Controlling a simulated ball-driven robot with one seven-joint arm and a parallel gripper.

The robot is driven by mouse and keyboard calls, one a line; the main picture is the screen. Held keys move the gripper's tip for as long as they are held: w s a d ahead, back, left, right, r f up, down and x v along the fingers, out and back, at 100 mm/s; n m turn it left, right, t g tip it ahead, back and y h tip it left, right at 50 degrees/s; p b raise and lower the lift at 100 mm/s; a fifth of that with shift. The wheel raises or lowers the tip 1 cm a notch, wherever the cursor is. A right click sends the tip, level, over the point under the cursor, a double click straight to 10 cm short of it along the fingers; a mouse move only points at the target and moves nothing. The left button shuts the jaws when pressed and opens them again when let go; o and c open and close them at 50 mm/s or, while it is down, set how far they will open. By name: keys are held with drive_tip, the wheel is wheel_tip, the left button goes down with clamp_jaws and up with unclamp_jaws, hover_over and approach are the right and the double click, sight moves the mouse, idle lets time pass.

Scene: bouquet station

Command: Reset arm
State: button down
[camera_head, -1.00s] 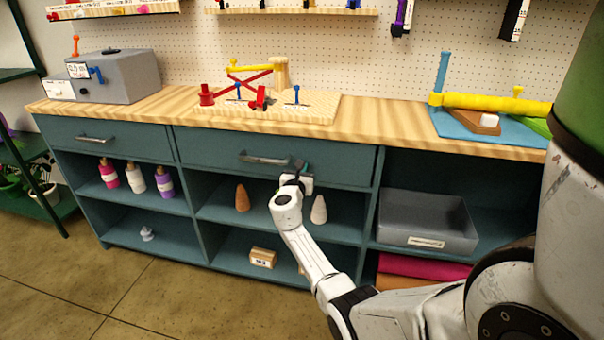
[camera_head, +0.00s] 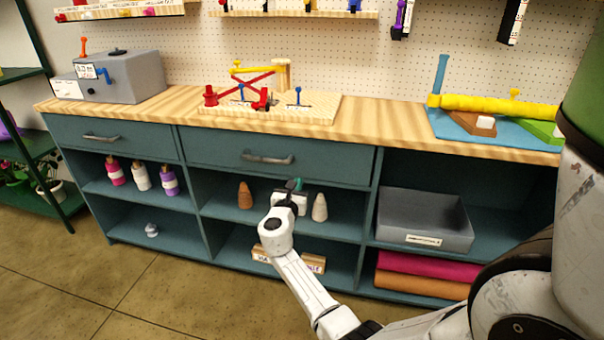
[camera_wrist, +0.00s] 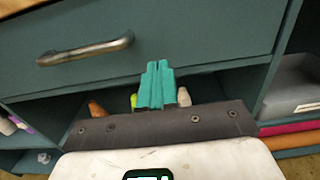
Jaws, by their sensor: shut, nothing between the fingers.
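My gripper (camera_head: 295,184) is in front of the middle bay of the teal cabinet, below the wide drawer's handle (camera_head: 267,159). In the wrist view its teal fingers (camera_wrist: 157,84) are pressed together with nothing between them. The wide drawer (camera_wrist: 200,40) is shut, and its handle (camera_wrist: 86,51) is to the upper left of the fingertips, apart from them. My arm reaches in from the lower right of the head view.
A brown cone (camera_head: 245,196) and a pale cone (camera_head: 320,207) stand on the shelf behind my gripper. A grey bin (camera_head: 424,218) is to the right. Several bottles (camera_head: 140,176) stand at left. The wooden counter (camera_head: 370,121) runs above. Floor in front is clear.

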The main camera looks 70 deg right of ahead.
drive_tip(key=shift+s+a, duration=0.15)
drive_tip(key=shift+a, duration=1.9)
